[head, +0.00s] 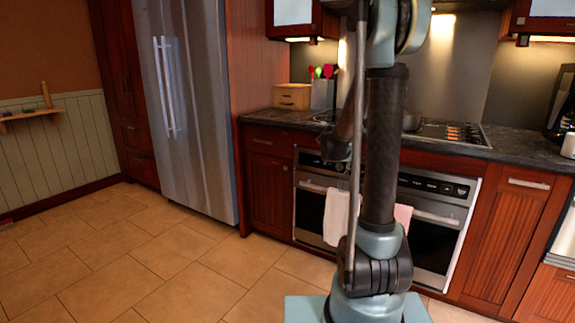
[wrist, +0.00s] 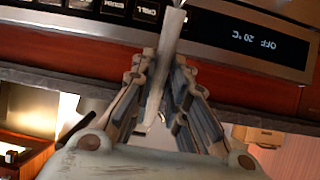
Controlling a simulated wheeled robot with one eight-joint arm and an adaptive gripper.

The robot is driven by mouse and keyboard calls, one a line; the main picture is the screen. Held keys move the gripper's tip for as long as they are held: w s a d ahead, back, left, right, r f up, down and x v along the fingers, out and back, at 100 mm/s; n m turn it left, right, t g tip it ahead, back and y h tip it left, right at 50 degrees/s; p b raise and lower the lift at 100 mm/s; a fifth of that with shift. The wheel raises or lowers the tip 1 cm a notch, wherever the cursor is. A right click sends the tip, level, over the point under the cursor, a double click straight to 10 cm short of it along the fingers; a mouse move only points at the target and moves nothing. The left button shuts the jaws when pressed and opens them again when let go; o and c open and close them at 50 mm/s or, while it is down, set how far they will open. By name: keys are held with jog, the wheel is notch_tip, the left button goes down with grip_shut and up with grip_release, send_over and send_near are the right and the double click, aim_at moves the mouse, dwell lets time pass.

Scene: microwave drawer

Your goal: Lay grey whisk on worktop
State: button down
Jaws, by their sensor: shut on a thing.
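My gripper (wrist: 162,75) is shut on a pale grey handle, which I take to be the grey whisk (wrist: 165,50). The dark worktop (head: 270,117) runs along the back wall in the head view. Its edge (wrist: 45,80) crosses the wrist view, which is upside down, behind the fingers.
A wooden box (head: 293,97) and a utensil holder (head: 321,96) stand on the worktop's left part. A white cup (head: 568,146) stands far right.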

jog(key=w+a+f+n+t+y, duration=0.1)
jog(key=w+a+f+n+y, duration=0.2)
jog(key=w+a+f, duration=0.2)
jog(key=a+f, duration=0.2)
jog(key=a, duration=0.1)
jog(key=shift+w, duration=0.15)
jog(key=shift+f, duration=0.1)
